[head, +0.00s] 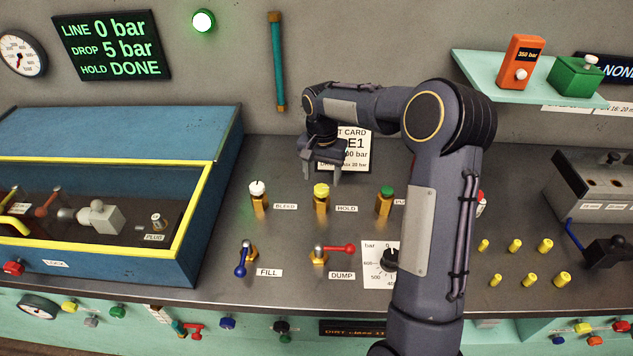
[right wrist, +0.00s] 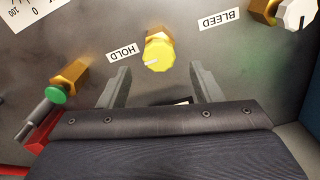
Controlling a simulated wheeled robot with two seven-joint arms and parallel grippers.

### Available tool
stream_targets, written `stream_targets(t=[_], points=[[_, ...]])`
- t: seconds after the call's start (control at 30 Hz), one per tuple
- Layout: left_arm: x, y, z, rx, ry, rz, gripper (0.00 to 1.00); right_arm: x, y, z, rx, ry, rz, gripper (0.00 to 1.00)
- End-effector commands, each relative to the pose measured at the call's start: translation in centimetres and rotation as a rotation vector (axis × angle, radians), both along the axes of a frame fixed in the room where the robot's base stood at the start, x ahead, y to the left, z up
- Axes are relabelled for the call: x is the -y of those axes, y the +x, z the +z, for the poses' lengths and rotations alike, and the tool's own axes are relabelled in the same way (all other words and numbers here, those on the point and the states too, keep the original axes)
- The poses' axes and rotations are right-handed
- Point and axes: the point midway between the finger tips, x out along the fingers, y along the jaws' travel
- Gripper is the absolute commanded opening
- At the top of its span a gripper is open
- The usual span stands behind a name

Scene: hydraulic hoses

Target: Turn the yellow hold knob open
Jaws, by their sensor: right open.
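The yellow hold knob (head: 321,190) sits on a brass valve body on the bench, with the HOLD label to its right. In the right wrist view the yellow knob (right wrist: 159,56) lies beyond and between the two fingers, with a pale mark on its face. My right gripper (head: 322,178) is open above and just behind the knob. In the right wrist view its fingers (right wrist: 156,82) stand apart with nothing between their tips. I cannot tell the exact gap in height. My left gripper is not in view.
The white bleed knob (head: 257,188) stands left and the green knob (head: 386,192) right of the hold knob. The blue fill lever (head: 243,258) and red dump lever (head: 335,249) are in front. A test card (head: 357,150) stands behind. The display (head: 112,45) reads HOLD DONE.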

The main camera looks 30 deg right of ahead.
Motion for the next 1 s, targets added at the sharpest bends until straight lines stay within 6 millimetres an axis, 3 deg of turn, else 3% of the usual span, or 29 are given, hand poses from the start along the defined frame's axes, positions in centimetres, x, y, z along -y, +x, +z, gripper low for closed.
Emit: stream_targets(t=[0.23, 0.57, 0.9, 1.0], points=[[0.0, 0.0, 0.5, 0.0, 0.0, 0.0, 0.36, 0.0, -0.1, -3.1, -0.002, 0.001, 0.0, 0.59], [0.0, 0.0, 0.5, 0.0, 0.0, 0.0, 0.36, 0.0, 0.0, -3.6, 0.001, 0.0, 0.001, 0.59], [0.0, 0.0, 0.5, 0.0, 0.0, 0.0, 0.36, 0.0, 0.0, -3.6, 0.001, 0.001, 0.001, 0.17], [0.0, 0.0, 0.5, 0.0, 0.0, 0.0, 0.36, 0.0, 0.0, -3.6, 0.001, 0.001, 0.002, 0.14]])
